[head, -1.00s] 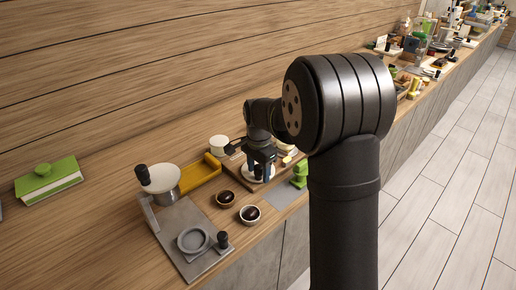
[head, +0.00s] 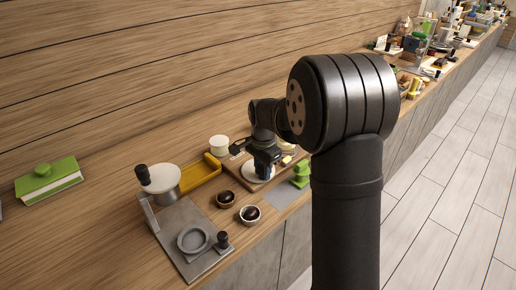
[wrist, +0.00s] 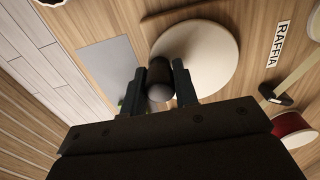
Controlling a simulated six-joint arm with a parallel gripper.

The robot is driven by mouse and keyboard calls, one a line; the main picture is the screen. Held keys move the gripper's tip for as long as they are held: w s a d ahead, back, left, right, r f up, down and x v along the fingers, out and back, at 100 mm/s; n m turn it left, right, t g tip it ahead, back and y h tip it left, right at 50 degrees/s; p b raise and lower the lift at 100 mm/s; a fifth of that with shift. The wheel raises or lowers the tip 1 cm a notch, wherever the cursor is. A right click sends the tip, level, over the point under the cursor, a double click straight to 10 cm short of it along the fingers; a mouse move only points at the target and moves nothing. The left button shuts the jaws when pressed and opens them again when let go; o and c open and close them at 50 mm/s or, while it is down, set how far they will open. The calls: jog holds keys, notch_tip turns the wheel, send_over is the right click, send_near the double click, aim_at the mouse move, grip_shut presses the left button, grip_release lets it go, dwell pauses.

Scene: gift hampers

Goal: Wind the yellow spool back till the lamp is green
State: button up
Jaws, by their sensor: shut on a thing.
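The knob stands at the edge of a round cream disc (wrist: 215,58). In the head view my gripper (head: 265,164) is low over the same white disc (head: 258,176) on a wooden board. I cannot make out a yellow spool or a lamp for certain; my gripper and arm hide part of this station.
A label reading RAFFIA (wrist: 278,45) and a dark red spool (wrist: 292,126) lie right of the disc in the wrist view. In the head view, a yellow tray (head: 202,178), a white cylinder (head: 219,145), two small bowls and a green object (head: 301,172) are close by.

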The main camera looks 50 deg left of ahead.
jog(key=shift+w+d, duration=0.15)
jog(key=shift+w, duration=1.1)
jog(key=o, duration=0.8)
jog(key=shift+c, duration=0.2)
notch_tip(320, 180, up, 9)
